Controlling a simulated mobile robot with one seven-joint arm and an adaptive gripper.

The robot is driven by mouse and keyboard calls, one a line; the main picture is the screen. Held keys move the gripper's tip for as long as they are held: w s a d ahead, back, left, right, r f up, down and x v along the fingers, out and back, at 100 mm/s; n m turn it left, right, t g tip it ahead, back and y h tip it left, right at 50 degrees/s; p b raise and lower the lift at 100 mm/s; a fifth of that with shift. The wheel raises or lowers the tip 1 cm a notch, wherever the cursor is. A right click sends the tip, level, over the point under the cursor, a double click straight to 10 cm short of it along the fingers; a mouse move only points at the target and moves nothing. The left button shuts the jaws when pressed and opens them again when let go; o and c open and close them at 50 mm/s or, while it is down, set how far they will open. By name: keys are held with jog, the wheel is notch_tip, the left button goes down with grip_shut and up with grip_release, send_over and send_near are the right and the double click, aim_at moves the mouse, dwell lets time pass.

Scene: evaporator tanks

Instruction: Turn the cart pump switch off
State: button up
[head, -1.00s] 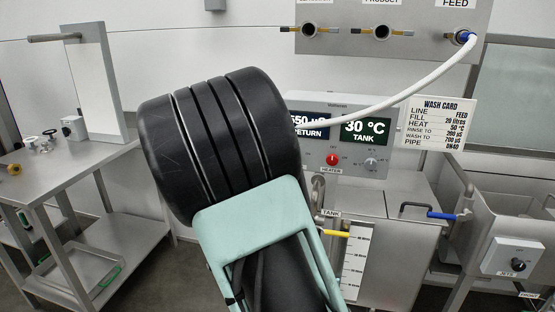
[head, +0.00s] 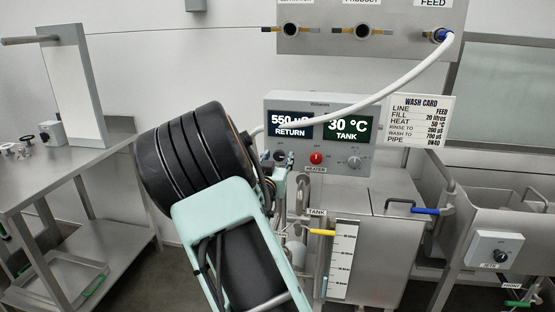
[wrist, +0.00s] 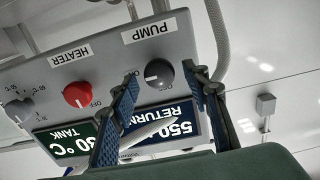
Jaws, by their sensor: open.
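The control box (head: 330,112) has a dark pump knob (wrist: 159,74), under an upside-down PUMP label in the wrist view. A pale pointer mark shows on the knob's left side there. Its ON and OFF marks are partly hidden or too small to read surely. My gripper (wrist: 164,78) is open in the wrist view, with one blue-padded finger left of the knob and the other right of it. I cannot tell whether they touch it. In the head view my gripper (head: 277,172) is at the box's lower left, largely hidden by my arm.
A red heater knob (head: 316,158) and a grey dial (head: 354,162) sit right of the pump knob in the head view. A white hose (head: 400,85) curves across the box's displays. A steel table (head: 60,165) stands at left.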

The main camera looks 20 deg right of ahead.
jog(key=shift+c, duration=0.5)
jog(key=c, duration=1)
jog(key=shift+n, duration=0.3)
jog(key=n+p, duration=0.1)
jog(key=n, duration=0.2)
jog(key=shift+a+n+p, duration=0.1)
jog(key=shift+n+p, duration=0.25)
jog(key=shift+n, duration=0.05)
jog(key=n+p, duration=0.1)
jog(key=n, duration=0.3)
jog(key=shift+a+p, duration=0.1)
jog(key=shift+p, duration=0.3)
jog(key=n+p, duration=0.1)
jog(key=n, duration=0.4)
jog(key=shift+w+f+p, duration=0.1)
jog(key=shift+p, duration=0.25)
jog(key=shift+f+n+p, duration=0.1)
jog(key=shift+n+p, duration=0.45)
jog(key=shift+n, duration=1.65)
